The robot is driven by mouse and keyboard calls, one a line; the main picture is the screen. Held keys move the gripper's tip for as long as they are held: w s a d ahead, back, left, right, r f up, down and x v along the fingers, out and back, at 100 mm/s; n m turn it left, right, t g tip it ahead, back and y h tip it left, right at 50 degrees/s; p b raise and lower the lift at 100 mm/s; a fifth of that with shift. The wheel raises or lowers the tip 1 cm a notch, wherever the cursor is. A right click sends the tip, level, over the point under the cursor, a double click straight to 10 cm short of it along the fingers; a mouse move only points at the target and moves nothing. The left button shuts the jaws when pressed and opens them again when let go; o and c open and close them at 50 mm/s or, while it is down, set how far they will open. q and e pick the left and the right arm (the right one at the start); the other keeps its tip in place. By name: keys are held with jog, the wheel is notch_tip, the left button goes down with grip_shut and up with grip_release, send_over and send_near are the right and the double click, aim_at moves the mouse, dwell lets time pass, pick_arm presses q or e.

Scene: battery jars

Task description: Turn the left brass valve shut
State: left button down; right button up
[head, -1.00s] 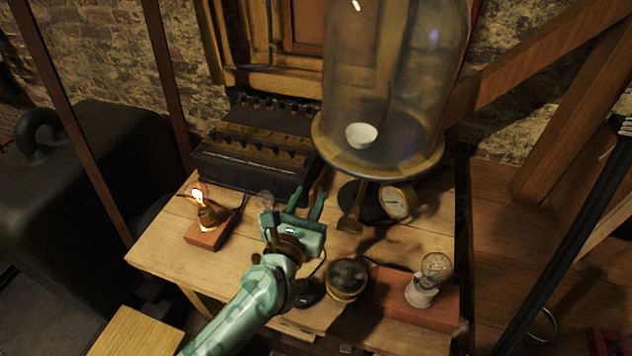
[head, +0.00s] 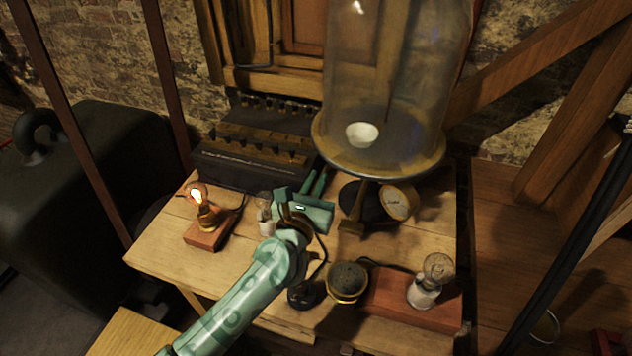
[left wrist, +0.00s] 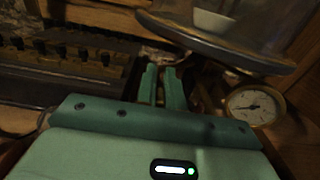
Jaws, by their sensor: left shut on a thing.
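My left gripper (head: 318,182) reaches in under the left edge of the bell jar's plate, its two green fingers pointing away. In the left wrist view the fingers (left wrist: 164,85) are close together, with a thin brownish strip between them. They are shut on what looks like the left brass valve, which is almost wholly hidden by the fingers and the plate. Another brass fitting (head: 352,222) stands to the right of my gripper, beneath the plate, apart from it. My right gripper is in neither view.
The glass bell jar (head: 395,80) with a white cup (head: 362,135) overhangs the fingers. A brass dial gauge (head: 398,203) is at right. A dark switch box (head: 250,160) is behind. A lit bulb (head: 199,198) stands left, an unlit one (head: 436,270) front right.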

pick_arm(q)
jog(key=shift+m, duration=0.3)
jog(key=shift+s+d+f+m+p, duration=0.1)
jog(key=shift+d+m+p, duration=0.15)
jog(key=shift+m+p, duration=0.6)
jog(key=shift+s+d+f+m+p, duration=0.15)
jog(key=shift+m+p, duration=0.25)
jog(key=shift+m, duration=0.9)
jog(key=shift+d+f+m+p, duration=0.1)
jog(key=shift+d+m+p, duration=0.2)
jog(key=shift+m+p, duration=0.55)
jog(key=shift+m, duration=0.3)
jog(key=c, duration=1.5)
grip_release()
